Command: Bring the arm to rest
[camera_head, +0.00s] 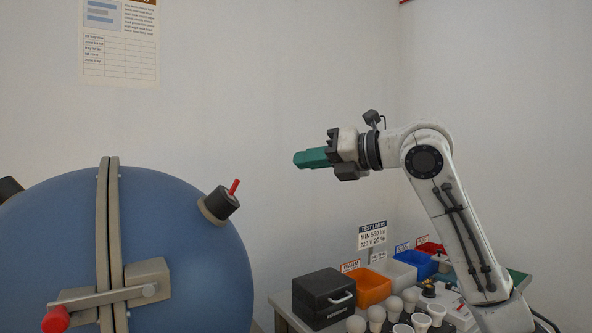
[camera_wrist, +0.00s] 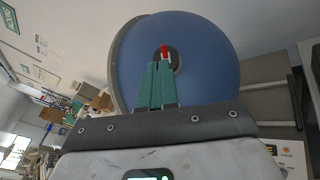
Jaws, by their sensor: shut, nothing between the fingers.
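My arm (camera_head: 455,215) rises from the lower right in the head view and bends at its elbow, with the forearm reaching left. My gripper (camera_head: 297,159) has green fingers that are shut and empty. It is held in the air, above the bench and to the right of the blue sphere. In the wrist view the green fingers (camera_wrist: 158,66) lie together and point toward the blue sphere (camera_wrist: 205,65). The fingertips overlap the sphere's dark port with a red lever (camera_wrist: 165,50) in that picture.
The large blue sphere (camera_head: 190,270) with a clamp band and red-tipped handle (camera_head: 55,319) fills the lower left. On the bench are a black box (camera_head: 323,297), an orange bin (camera_head: 372,288), a white bin (camera_head: 398,274), a blue bin (camera_head: 424,264) and several bulbs (camera_head: 376,315). A test limits sign (camera_head: 372,235) stands behind.

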